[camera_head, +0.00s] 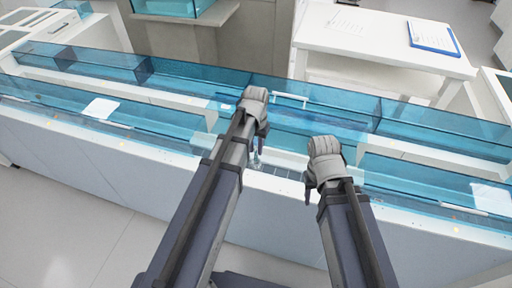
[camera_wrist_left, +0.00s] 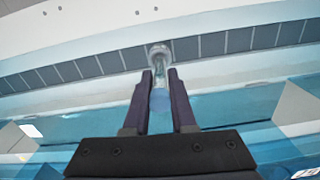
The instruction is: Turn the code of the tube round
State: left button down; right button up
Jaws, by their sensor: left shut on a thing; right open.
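A small clear tube (camera_wrist_left: 159,70) stands out between the fingers of my left gripper (camera_wrist_left: 159,82) in the left wrist view. Its round end shows just beyond the fingertips, with a bluish-green part inside. My left gripper (camera_head: 261,143) is shut on the tube. In the head view the tube (camera_head: 257,159) is a small, pale glassy shape below that gripper, partly hidden by the arm. The code on the tube cannot be made out. My right gripper (camera_head: 309,190) is open and apart from the tube, over the front of the track.
A long white track bench (camera_head: 90,155) with blue transparent walls (camera_head: 190,75) runs across the view. A dark segmented strip (camera_wrist_left: 215,44) lies beyond the tube. A white table (camera_head: 385,42) with a blue clipboard (camera_head: 432,37) stands behind. The floor in front is clear.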

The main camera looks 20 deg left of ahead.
pick_arm(q)
jog(key=shift+f+b, duration=1.2)
jog(key=shift+f, duration=0.2)
jog(key=m, duration=0.4)
jog(key=shift+m, duration=0.3)
jog(key=m, duration=0.5)
jog(key=shift+m, duration=0.3)
jog(key=m, duration=0.5)
jog(key=shift+m, duration=0.3)
jog(key=m, duration=0.4)
jog(key=shift+f, duration=0.1)
jog(key=c, duration=0.7)
grip_release()
